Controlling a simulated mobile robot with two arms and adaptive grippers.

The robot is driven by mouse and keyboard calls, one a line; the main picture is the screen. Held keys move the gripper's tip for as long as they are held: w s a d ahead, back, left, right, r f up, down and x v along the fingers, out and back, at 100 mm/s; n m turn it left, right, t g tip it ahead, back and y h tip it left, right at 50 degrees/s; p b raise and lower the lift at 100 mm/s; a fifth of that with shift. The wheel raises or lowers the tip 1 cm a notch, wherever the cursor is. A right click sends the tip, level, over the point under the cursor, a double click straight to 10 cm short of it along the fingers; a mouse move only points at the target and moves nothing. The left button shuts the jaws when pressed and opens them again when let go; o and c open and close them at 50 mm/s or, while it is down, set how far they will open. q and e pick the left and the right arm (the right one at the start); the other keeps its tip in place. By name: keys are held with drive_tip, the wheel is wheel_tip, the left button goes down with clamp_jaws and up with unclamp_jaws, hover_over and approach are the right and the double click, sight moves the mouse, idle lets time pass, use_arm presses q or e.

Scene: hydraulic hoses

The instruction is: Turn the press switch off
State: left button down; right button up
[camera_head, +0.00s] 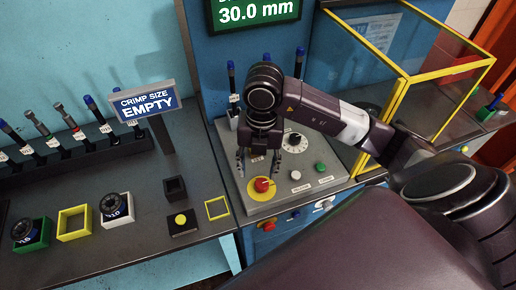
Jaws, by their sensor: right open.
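The press control panel (321,186) is a light grey sloped box on the blue press. A red knob on a round yellow base (262,185) sits at its lower left and looks like the press switch. My right gripper (258,163) points down just above and behind this knob in the picture. Its fingers are apart with nothing between them; I cannot tell whether they touch the knob. A black dial on a white disc (294,143), a white button (296,174) and a green button (320,167) lie right of the gripper. My left gripper is not in view.
A display reading 30.0 mm (254,10) hangs above the panel. A yellow-framed clear guard (396,105) stands to the right. The left bench holds a "CRIMP SIZE EMPTY" sign (147,103), a hose rack (75,148) and small coloured trays (73,222).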

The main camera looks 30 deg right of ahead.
sight(262, 184)
drive_tip(key=shift+d+h, duration=0.3)
drive_tip(key=shift+d, duration=0.3)
drive_tip(key=shift+d+f, duration=0.1)
drive_tip(key=shift+f, duration=0.25)
wheel_tip(262, 184, down, 7)
drive_tip(key=shift+r+p, duration=0.1)
drive_tip(key=shift+p, duration=1.1)
drive_tip(key=c, duration=1.2)
